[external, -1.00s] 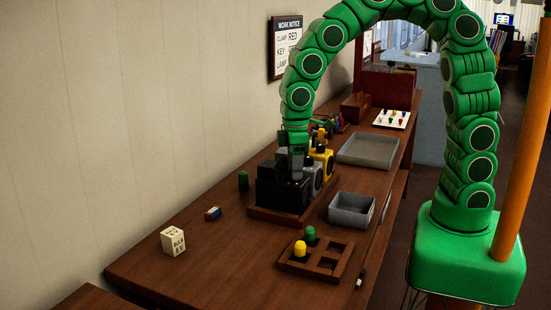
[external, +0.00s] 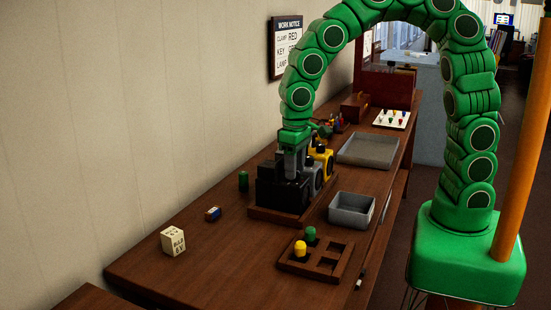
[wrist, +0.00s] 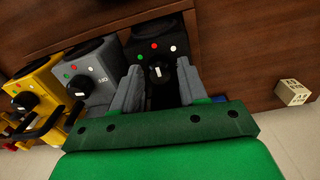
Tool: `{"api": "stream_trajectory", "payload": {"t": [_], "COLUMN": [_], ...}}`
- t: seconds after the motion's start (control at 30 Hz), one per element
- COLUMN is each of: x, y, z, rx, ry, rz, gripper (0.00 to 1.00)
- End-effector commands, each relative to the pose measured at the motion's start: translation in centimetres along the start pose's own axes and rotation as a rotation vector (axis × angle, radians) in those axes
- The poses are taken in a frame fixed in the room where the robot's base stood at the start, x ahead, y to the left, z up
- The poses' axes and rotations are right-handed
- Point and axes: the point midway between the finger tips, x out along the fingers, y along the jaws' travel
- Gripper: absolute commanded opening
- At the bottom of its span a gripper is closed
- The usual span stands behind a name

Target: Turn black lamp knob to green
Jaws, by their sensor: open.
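The black lamp (external: 283,194) is a dark box at the near end of a row of three on a wooden base. In the wrist view its black knob (wrist: 159,72) has a short white mark. Red (wrist: 154,46), white (wrist: 172,48) and green (wrist: 138,57) dots sit around the knob; the mark lies roughly toward the red and white dots, but I cannot tell exactly where it points. My gripper (wrist: 160,68) is open, with one grey finger on each side of the knob. I cannot tell whether either finger touches it. In the external view my gripper (external: 292,160) is above the black lamp.
A grey lamp (wrist: 90,75) and a yellow lamp (wrist: 38,85) stand beside the black one. A grey bin (external: 352,210), a wooden rack (external: 318,268) with yellow and green pegs, and a lettered cube (external: 173,242) are on the table. The front left tabletop is mostly clear.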

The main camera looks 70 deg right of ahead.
Motion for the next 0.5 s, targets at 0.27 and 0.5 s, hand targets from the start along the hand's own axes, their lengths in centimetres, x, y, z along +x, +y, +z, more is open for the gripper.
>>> {"api": "stream_trajectory", "payload": {"t": [0.27,0.5], "x": [0.00,-0.41], "y": [-0.08,-0.10], "z": [0.01,-0.05], "rx": [0.175,0.294], "ry": [0.000,0.002], "rz": [-0.002,-0.003], "gripper": [0.43,0.43]}}
